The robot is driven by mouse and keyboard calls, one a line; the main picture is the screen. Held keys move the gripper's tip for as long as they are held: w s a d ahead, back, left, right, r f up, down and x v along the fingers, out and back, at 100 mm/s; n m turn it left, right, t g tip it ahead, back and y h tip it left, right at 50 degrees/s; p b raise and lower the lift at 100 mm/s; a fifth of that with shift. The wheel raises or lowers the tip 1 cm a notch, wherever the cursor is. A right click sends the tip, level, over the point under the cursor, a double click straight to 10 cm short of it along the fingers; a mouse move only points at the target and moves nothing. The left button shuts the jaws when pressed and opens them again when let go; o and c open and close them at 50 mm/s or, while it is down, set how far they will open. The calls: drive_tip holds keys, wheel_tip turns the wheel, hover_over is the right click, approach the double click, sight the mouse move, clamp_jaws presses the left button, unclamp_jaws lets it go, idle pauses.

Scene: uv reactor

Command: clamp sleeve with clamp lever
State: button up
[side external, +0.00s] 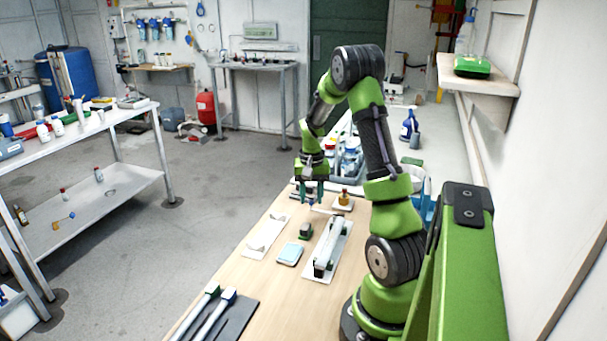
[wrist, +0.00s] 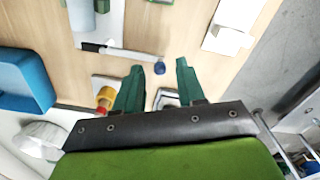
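The reactor's pale, tube-shaped sleeve (side external: 327,245) lies along a white base plate on the wooden table. In the wrist view only part of this assembly (wrist: 83,15) shows, at the top left. The lever also shows in the side view (side external: 321,210). My gripper (wrist: 158,78) is open, with its two green fingers apart and nothing held between them. In the side view my gripper (side external: 313,190) hangs near the lever end, above the table.
A white plate with a bracket (side external: 264,238) lies left of the assembly. A red-and-yellow item (side external: 343,198) stands beyond the assembly. A blue bin (wrist: 25,80) is at the wrist view's left.

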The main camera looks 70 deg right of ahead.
drive_tip(key=shift+f, duration=0.65)
clamp_jaws()
